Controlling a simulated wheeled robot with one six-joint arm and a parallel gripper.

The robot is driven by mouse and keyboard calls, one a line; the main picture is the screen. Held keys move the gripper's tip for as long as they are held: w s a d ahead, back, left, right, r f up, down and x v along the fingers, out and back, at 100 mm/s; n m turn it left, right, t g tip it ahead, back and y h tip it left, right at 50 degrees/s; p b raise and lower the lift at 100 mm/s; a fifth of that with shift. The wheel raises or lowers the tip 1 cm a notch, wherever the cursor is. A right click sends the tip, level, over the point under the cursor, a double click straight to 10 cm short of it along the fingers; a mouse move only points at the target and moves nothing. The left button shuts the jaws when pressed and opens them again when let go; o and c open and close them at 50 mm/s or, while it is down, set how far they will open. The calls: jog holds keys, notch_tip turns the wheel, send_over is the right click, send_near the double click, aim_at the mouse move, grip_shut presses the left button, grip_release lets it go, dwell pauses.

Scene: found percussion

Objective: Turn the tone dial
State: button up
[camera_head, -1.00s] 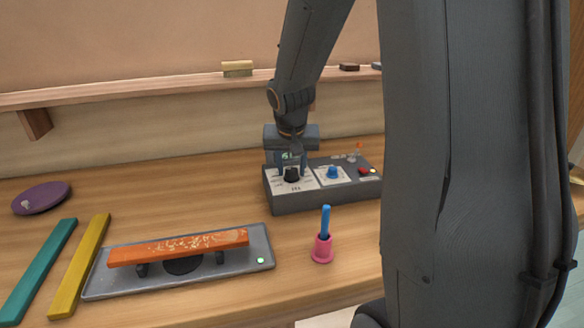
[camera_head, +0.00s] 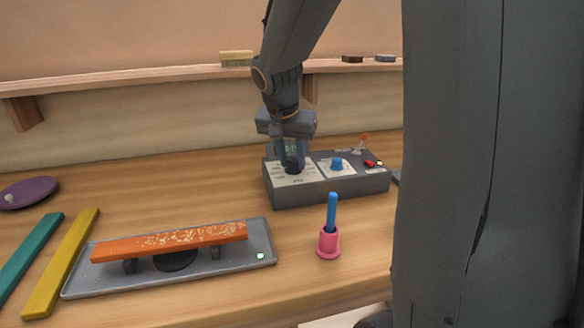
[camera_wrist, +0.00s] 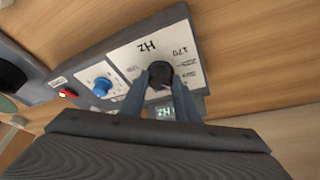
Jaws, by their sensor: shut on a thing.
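A dark grey control box (camera_head: 330,191) stands on the wooden table. Its left white panel, marked "Hz", carries a black dial (camera_head: 292,165); a blue dial (camera_head: 337,164) sits on the panel to the right. My gripper (camera_head: 291,160) reaches down from above onto the black dial. In the wrist view its two fingers (camera_wrist: 160,88) are shut on either side of the black dial (camera_wrist: 160,72). The blue dial (camera_wrist: 102,86) stands free beside them. A small display (camera_wrist: 166,113) shows partly between the fingers; its reading is mostly hidden.
In front are a pink cup (camera_head: 328,244) with a blue stick and an orange bar (camera_head: 170,242) on a grey tray (camera_head: 100,286). My arm hides the right side.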

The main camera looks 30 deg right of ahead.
jog(key=shift+w+f+m+g+h+b, duration=0.1)
jog(key=shift+m+g+h+b, duration=0.25)
jog(key=shift+m+b, duration=0.75)
jog(key=o, duration=1)
jog(key=shift+o, duration=0.2)
jog(key=shift+a+r, duration=0.1)
jog(key=shift+r, duration=0.1)
jog(key=v, duration=0.7)
jog(key=shift+r+b, duration=0.3)
